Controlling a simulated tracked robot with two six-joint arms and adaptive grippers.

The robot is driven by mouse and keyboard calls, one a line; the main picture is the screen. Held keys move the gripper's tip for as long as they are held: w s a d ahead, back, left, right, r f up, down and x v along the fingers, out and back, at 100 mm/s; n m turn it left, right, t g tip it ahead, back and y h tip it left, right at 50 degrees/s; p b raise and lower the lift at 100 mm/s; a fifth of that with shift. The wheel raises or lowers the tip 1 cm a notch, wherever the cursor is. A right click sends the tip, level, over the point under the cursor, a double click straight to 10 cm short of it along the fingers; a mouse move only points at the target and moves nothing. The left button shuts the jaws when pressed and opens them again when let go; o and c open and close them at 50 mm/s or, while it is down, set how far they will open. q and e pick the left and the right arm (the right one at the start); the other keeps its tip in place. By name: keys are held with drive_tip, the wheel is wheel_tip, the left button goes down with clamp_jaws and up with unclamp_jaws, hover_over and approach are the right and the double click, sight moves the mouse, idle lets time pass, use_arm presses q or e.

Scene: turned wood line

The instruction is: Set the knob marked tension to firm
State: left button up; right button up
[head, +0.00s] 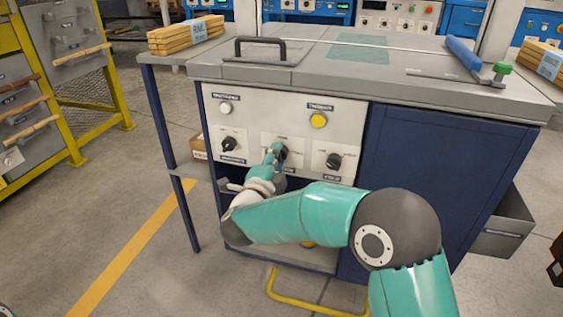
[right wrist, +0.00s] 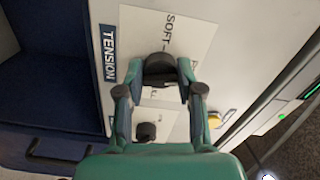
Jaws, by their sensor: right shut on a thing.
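The tension knob is a black knob in the middle of the lower row on the light panel (head: 286,113) of the bench cabinet. In the right wrist view the knob (right wrist: 160,70) sits between my fingertips, with the blue "TENSION" label (right wrist: 108,53) to its left and the word "SOFT" (right wrist: 170,31) above it. My right gripper (head: 279,153) is shut on this knob; its fingers also show in the right wrist view (right wrist: 159,78). The "firm" marking and where the knob points cannot be read. My left gripper is out of view.
Black knobs stand on the panel to the left (head: 230,144) and right (head: 334,160). Above are a white button (head: 225,108) and a yellow button (head: 319,120). A yellow floor rail (head: 300,303) lies in front.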

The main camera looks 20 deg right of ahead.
drive_tip(key=shift+s+d+f+m, duration=0.1)
drive_tip(key=shift+f+m, duration=0.05)
drive_tip(key=shift+m, duration=0.45)
drive_tip(key=shift+d+f+m, duration=0.1)
drive_tip(key=shift+m, duration=0.5)
drive_tip(key=o, duration=1.1)
drive_tip(key=shift+o, duration=0.3)
drive_tip(key=shift+a+r, duration=0.1)
drive_tip(key=shift+r, duration=0.05)
drive_tip(key=shift+s+a, duration=0.45)
drive_tip(key=shift+s, duration=0.05)
drive_tip(key=v, duration=1)
drive_tip(key=shift+s+a, duration=0.2)
drive_tip(key=shift+s, duration=0.1)
